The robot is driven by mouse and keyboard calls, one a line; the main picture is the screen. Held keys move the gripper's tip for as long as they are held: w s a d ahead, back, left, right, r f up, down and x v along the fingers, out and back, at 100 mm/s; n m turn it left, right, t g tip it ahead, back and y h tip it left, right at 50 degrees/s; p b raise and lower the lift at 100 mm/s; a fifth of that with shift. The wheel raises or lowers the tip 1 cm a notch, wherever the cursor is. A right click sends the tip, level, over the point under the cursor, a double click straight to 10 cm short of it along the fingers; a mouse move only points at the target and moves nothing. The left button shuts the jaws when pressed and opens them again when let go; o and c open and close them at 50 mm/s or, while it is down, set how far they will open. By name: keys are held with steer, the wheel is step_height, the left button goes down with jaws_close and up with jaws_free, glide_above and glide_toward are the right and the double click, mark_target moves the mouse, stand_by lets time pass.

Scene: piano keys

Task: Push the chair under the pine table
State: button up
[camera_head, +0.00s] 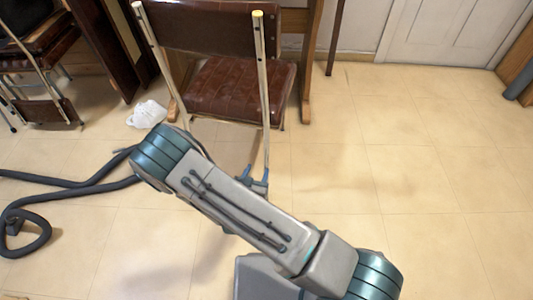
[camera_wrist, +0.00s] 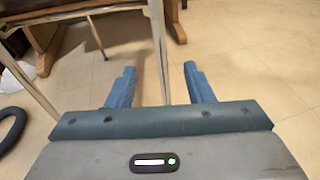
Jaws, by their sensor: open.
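The chair (camera_head: 238,92) has a brown padded seat, a brown backrest and metal tube legs. It stands upright with its back towards me. The pine table (camera_head: 312,60) shows only as wooden legs and feet behind the chair; its top is not clearly seen. A wooden leg of it also shows in the wrist view (camera_wrist: 43,38). My gripper (camera_head: 258,178) is low at the chair's near right leg, partly hidden by my arm. In the wrist view its blue fingers (camera_wrist: 160,78) are apart, and the metal chair leg (camera_wrist: 159,50) runs between them. Contact cannot be told.
A black hose (camera_head: 80,187) lies on the floor at the left. A white crumpled bag (camera_head: 147,114) lies left of the chair. Another dark chair (camera_head: 40,55) stands at the far left. The tiled floor (camera_head: 410,150) on the right is clear up to a white door (camera_head: 440,30).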

mark_target(265, 151)
steer(key=b+x, duration=0.4)
steer(key=x, duration=0.9)
steer(key=shift+w+f, duration=0.15)
steer(key=shift+w, duration=0.1)
jaws_close()
steer(key=shift+w+a+r+b, duration=0.1)
steer(key=shift+w+a+b, duration=0.1)
steer(key=shift+w, duration=0.75)
steer(key=shift+w+a+r+b, duration=0.1)
steer(key=shift+w+a+b, duration=0.1)
steer(key=shift+w, duration=0.75)
steer(key=shift+w+a+r+b, duration=0.1)
steer(key=shift+w+a, duration=0.05)
steer(key=shift+w, duration=0.8)
steer(key=w+a+b, duration=0.2)
steer(key=w+b, duration=0.2)
steer(key=w, duration=1.1)
steer(key=shift+a+b, duration=0.3)
steer(key=shift+b, duration=0.1)
steer(key=shift+w, duration=0.1)
